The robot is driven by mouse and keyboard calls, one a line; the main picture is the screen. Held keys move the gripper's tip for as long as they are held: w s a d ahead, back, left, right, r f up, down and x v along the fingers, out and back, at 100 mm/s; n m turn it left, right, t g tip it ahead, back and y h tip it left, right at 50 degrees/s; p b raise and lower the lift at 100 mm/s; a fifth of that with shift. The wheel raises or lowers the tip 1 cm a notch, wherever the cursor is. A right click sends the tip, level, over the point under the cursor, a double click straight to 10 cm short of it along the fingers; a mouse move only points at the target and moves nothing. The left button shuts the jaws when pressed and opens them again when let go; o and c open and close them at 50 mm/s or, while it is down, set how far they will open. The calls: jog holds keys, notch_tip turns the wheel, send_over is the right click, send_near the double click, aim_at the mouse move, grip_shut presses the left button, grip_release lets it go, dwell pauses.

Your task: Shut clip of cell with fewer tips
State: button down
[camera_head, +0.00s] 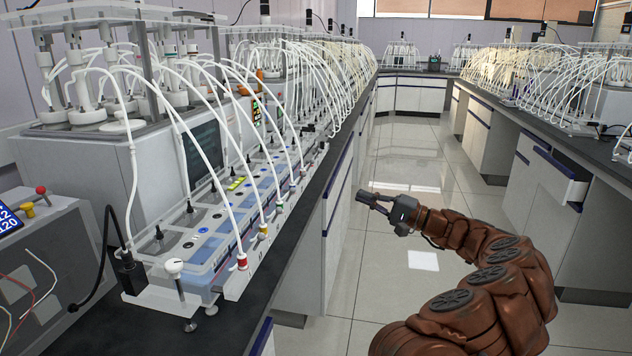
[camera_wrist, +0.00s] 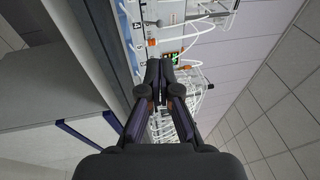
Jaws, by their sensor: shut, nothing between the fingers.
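A row of cells in a long blue-and-clear tray (camera_head: 205,262) runs along the front of the left bench. White tubes curve down to coloured fittings on its front edge, among them a red one (camera_head: 242,262) and a yellow one (camera_head: 263,230). Small black pegs (camera_head: 190,207) stand on the tray top. I cannot tell which parts are the clips or tips, or which cell has fewer tips. My gripper (camera_head: 363,196) is shut and empty over the aisle, right of the bench and apart from it. In the wrist view its fingers (camera_wrist: 160,68) are together below a numbered panel (camera_wrist: 138,35).
The left bench's dark edge (camera_head: 312,205) lies between the tray and my gripper. A grey box with knobs (camera_head: 40,260) stands at the near left. The right bench has an open drawer (camera_head: 553,172). The tiled aisle floor (camera_head: 410,145) is clear.

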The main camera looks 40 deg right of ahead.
aim_at(304, 174)
jog(key=shift+w, duration=0.1)
jog(key=x, duration=1.4)
jog(key=shift+a+r, duration=0.15)
jog(key=shift+r, duration=0.05)
